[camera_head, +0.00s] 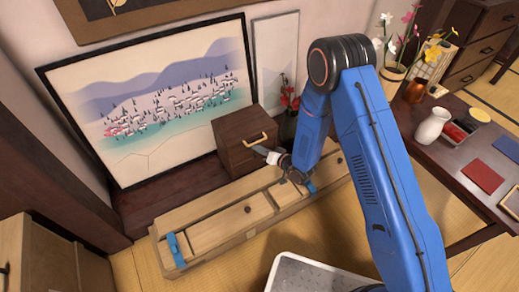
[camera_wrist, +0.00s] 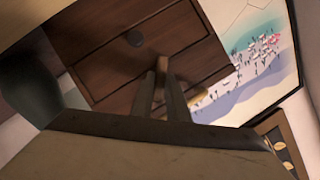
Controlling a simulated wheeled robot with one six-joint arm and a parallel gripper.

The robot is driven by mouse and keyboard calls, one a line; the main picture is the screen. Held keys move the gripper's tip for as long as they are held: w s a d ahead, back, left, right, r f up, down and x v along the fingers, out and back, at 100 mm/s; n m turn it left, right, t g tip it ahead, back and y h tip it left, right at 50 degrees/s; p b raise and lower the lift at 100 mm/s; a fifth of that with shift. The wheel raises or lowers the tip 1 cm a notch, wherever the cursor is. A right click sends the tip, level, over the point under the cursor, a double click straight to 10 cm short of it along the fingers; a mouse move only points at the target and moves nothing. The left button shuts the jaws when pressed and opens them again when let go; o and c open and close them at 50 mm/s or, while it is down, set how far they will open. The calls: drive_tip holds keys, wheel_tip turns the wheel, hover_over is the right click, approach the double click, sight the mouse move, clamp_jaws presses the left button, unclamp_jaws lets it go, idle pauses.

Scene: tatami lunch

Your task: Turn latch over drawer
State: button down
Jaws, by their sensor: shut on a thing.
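A small dark brown drawer chest (camera_head: 237,142) stands against the wall by the big framed picture. In the wrist view its front shows a drawer with a round dark knob (camera_wrist: 133,38) and another drawer panel beside it. A small wooden latch (camera_wrist: 163,66) sits at the seam between them. My gripper (camera_wrist: 165,80) is shut on the latch, one finger on each side. A light bar handle (camera_wrist: 203,97) is partly hidden behind a finger. In the head view my gripper (camera_head: 264,153) meets the chest front just below the bar handle (camera_head: 256,138); the latch is hidden there.
A long pale wooden box (camera_head: 205,235) with blue clips (camera_head: 175,249) lies below my arm. A red flower in a dark vase (camera_head: 290,97) stands close right of the chest. A low dark table (camera_head: 440,165) with a white vase (camera_head: 432,126) is at right.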

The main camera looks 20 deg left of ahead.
drive_tip(key=shift+s+a+r+n+t+h, duration=0.15)
drive_tip(key=shift+n+t+h, duration=0.5)
drive_tip(key=shift+n, duration=0.65)
drive_tip(key=shift+s+a+f+n+t+h, duration=0.15)
drive_tip(key=shift+n+t+h, duration=0.3)
drive_tip(key=shift+n+h, duration=0.65)
drive_tip(key=shift+d+r+n+y, duration=0.1)
drive_tip(key=shift+n+y, duration=0.15)
drive_tip(key=shift+n, duration=0.05)
drive_tip(key=c, duration=1.7)
unclamp_jaws()
drive_tip(key=shift+d+r, duration=0.1)
